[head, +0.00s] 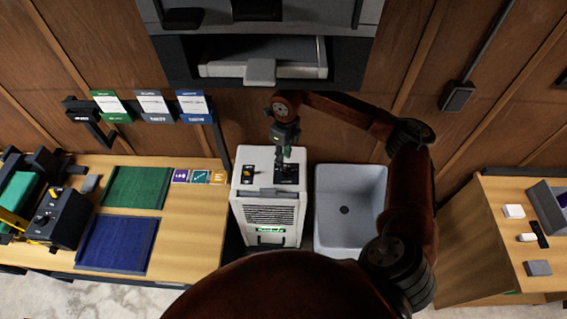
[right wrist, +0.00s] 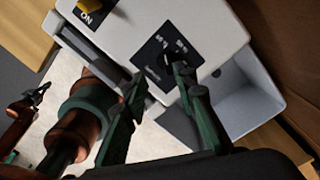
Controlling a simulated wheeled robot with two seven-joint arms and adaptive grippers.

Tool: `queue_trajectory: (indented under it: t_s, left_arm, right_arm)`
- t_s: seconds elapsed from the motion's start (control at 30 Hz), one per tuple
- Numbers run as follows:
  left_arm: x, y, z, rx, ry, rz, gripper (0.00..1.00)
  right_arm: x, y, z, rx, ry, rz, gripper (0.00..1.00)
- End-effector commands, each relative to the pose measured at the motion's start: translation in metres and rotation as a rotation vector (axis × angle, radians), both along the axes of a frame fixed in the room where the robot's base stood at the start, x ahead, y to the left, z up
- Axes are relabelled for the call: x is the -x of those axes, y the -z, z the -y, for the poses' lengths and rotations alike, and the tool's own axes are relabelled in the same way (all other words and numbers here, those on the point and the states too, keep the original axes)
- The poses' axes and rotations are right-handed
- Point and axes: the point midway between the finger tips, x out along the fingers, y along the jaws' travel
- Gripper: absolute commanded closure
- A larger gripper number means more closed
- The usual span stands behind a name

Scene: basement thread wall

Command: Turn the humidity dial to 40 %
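A white dehumidifier (head: 268,214) stands between the wooden bench and the grey sink. On its top is a black dial panel (head: 280,180) with white markings, which also shows in the right wrist view (right wrist: 155,58). My right gripper (head: 286,158) is over this panel. In the right wrist view my right gripper (right wrist: 159,75) has its fingers apart, one tip at the panel's near edge and the other over its right part. That finger hides part of the dial, so I cannot read its setting or tell if it is touched. My left gripper (right wrist: 33,98) shows small at the left edge, its state unclear.
A yellow switch (right wrist: 90,5) marked ON sits beside the panel. The sink (head: 346,215) is close on the right. The bench (head: 200,235) on the left holds green and blue mats. A shelf unit (head: 345,60) overhangs behind.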

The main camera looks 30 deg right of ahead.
Motion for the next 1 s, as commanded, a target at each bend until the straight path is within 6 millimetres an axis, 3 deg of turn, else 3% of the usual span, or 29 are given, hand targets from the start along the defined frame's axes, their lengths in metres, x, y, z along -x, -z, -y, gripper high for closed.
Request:
queue_trajectory:
  t_s: [0.1,0.6,1.0]
  left_arm:
    - [0.001,-0.002,0.000,0.001,0.000,-0.002,1.00]
    - [0.005,-0.016,0.000,0.001,-0.002,-0.005,1.00]
    - [0.003,-0.016,0.000,0.000,-0.002,-0.003,1.00]
  right_arm:
    - [0.000,0.004,0.011,0.037,0.008,-0.012,0.74]
    - [0.002,0.070,0.011,0.033,0.009,-0.011,0.74]
    - [0.001,0.075,0.011,0.033,0.009,-0.010,0.77]
